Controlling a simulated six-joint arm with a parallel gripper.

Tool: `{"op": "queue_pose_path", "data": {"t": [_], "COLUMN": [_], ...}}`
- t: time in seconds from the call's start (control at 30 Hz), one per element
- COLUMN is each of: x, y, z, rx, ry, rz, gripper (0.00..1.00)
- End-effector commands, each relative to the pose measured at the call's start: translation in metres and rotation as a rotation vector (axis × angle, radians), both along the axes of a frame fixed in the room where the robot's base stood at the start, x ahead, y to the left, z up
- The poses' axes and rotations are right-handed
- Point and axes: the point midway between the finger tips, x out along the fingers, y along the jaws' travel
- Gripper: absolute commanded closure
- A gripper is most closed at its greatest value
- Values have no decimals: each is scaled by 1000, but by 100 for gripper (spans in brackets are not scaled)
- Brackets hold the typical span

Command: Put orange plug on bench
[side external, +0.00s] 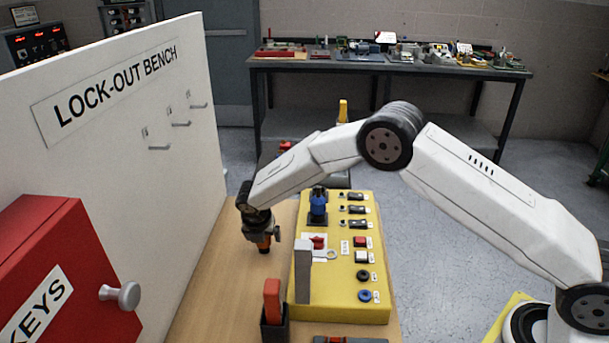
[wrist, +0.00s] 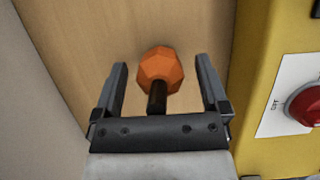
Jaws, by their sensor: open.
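The orange plug (wrist: 160,70) lies between the two open fingers of my gripper (wrist: 162,90) in the wrist view, with its dark shaft pointing toward the palm. Gaps show between the plug and both fingers. The bench's wood grain (wrist: 60,40) lies behind the plug in the wrist view. I cannot tell whether the plug touches the bench.
A yellow control panel (side external: 340,262) with switches and buttons stands right of my gripper. The white LOCK-OUT BENCH board (side external: 110,130) rises on the left, with a red KEYS box (side external: 60,265) in front. An orange-handled item (side external: 272,300) stands in a dark holder nearer the camera.

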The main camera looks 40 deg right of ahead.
Motion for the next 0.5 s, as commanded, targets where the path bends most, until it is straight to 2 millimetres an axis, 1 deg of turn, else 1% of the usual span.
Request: {"op": "queue_pose_path", "data": {"t": [0.17,0.27,0.37,0.5], "x": [-1,-2,-4,-9], "y": [1,2,5,10], "z": [5,11,21,37], "rx": [0,1,0,1], "ry": [0,-1,-1,-2], "rz": [0,0,1,2], "gripper": [5,5,5,5]}}
